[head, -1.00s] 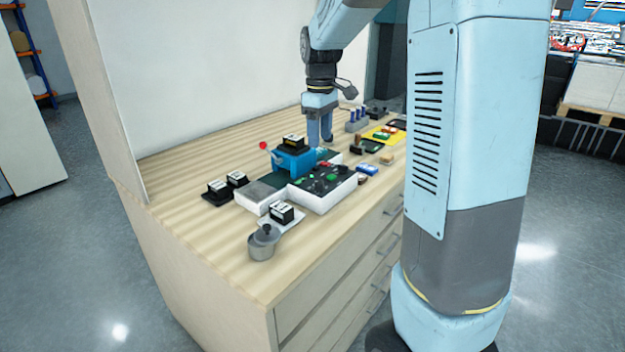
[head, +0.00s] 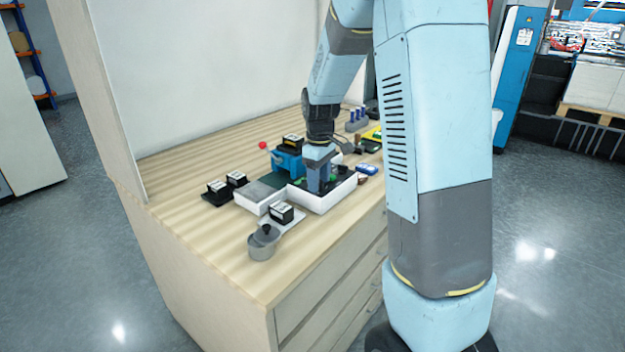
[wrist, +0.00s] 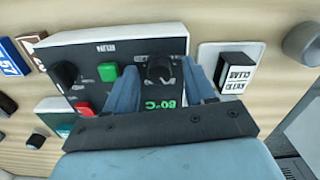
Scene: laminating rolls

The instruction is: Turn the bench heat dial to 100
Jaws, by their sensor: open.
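The heat dial (wrist: 160,70) is a round black knob on the dark top of a white control box (head: 318,204). In the wrist view it sits between my two open fingers. My gripper (wrist: 161,84) is open and points down over the box; it also shows in the head view (head: 315,190). I cannot tell whether the fingertips touch the dial. A green readout (wrist: 158,106) beside the dial ends in °C; its first digit is unclear. The dial's pointer is not clear.
The box also carries a green button (wrist: 108,72), a red button (wrist: 85,108) and another black knob (wrist: 65,74). A label block (wrist: 235,72) on a white plate stands beside it.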

